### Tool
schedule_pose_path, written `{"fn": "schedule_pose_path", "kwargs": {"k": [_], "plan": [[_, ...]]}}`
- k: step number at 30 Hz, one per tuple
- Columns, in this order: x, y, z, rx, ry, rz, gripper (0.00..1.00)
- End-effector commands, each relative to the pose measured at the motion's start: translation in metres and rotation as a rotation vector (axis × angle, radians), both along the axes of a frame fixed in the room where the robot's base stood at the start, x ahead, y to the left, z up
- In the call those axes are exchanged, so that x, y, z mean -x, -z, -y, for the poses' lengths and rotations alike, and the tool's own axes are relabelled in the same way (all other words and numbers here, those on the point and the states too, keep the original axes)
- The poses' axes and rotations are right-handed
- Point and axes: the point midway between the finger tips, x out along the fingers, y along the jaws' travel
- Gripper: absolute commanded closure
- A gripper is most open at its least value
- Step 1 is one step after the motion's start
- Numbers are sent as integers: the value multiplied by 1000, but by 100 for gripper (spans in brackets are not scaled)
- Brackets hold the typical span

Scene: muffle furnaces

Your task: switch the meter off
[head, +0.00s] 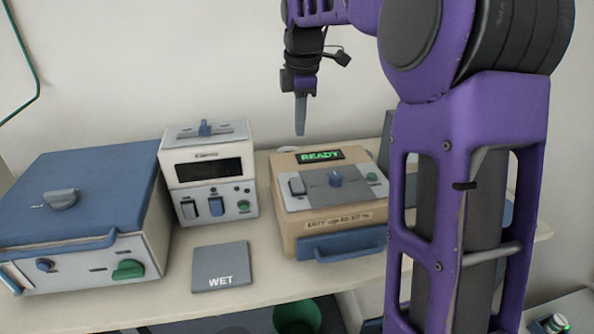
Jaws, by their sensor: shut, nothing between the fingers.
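A white boxy instrument with a dark, blank display (208,170), which looks like the meter, stands on the bench left of centre. Its lower front has a small grey switch (188,209), a larger blue-grey rocker switch (216,206) and a green button (243,206). Which way the switches are set is too small to tell. My gripper (300,131) is shut and empty, pointing down. It hangs in the air to the right of the meter, seen above the back of a tan box, touching nothing.
The tan box (285,225) has a lit green READY display (320,156), a blue knob and a blue handle. A blue-topped furnace (90,185) stands at left. A grey WET plate (221,265) lies before the meter. My arm hides the bench's right part.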

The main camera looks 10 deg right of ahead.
Motion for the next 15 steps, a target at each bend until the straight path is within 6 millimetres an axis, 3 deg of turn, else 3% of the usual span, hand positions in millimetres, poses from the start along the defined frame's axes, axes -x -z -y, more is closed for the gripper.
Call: {"fn": "schedule_pose_path", "kwargs": {"k": [8,15], "plan": [[-3,25,0,0,0,-4,100],[-9,76,0,0,-1,-5,100]]}}
